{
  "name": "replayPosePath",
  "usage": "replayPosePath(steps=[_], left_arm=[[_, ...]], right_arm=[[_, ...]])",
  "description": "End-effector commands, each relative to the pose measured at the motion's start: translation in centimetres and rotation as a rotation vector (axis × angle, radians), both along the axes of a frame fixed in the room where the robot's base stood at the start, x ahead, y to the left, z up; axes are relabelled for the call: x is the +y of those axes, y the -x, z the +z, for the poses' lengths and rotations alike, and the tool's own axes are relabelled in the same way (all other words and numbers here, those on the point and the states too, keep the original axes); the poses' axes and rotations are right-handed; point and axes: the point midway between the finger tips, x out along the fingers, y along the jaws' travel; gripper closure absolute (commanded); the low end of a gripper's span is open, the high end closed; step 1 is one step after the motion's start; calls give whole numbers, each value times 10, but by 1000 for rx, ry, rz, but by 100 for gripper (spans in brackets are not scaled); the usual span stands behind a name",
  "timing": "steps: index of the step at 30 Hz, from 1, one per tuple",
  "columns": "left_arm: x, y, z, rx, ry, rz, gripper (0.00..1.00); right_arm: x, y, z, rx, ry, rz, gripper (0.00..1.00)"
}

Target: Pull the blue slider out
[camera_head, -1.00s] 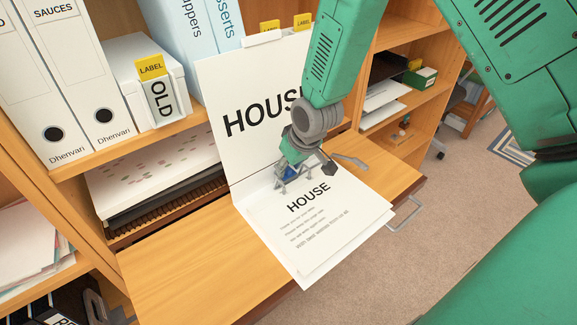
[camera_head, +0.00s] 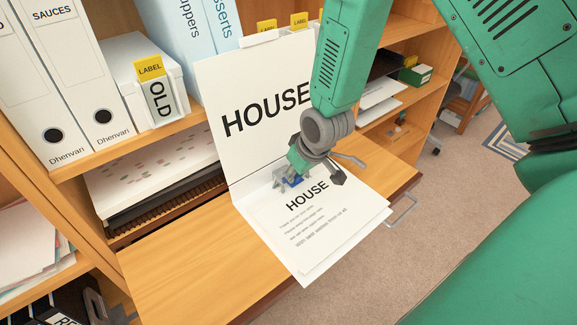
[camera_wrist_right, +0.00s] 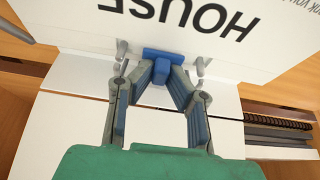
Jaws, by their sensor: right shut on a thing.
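The blue slider (camera_wrist_right: 165,54) is a small blue bar with a short stub at the top middle of the right wrist view. In the head view a bit of it (camera_head: 294,181) shows below my gripper, on the open binder's metal ring mechanism. My right gripper (camera_wrist_right: 161,78) is shut on the slider's stub, its two fingers converging from either side. In the head view the right gripper (camera_head: 292,176) hangs over the binder hinge and hides most of the mechanism. The open white binder (camera_head: 215,110) bears "HOUSE" on its upright cover and on its pages. My left gripper is not in view.
The binder lies on a wooden fold-out board (camera_head: 190,265) with bare room to its left. A white OLD box (camera_head: 145,75) and white binders (camera_head: 85,90) stand on the shelf at left. A metal handle (camera_head: 402,212) sticks out at the board's right edge.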

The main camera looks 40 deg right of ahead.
Motion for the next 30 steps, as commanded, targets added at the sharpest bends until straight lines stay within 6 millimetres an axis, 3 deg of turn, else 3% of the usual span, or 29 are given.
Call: replayPosePath(steps=[5,6,8,20,30], left_arm=[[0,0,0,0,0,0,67],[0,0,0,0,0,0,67],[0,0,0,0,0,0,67],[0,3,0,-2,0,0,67],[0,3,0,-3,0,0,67]], right_arm=[[-1,1,-1,3,1,-1,100],[-1,1,-1,3,0,-2,84],[-1,1,-1,3,0,-2,67],[-1,1,6,-1,0,-1,67],[-3,25,65,-3,0,-2,67]])
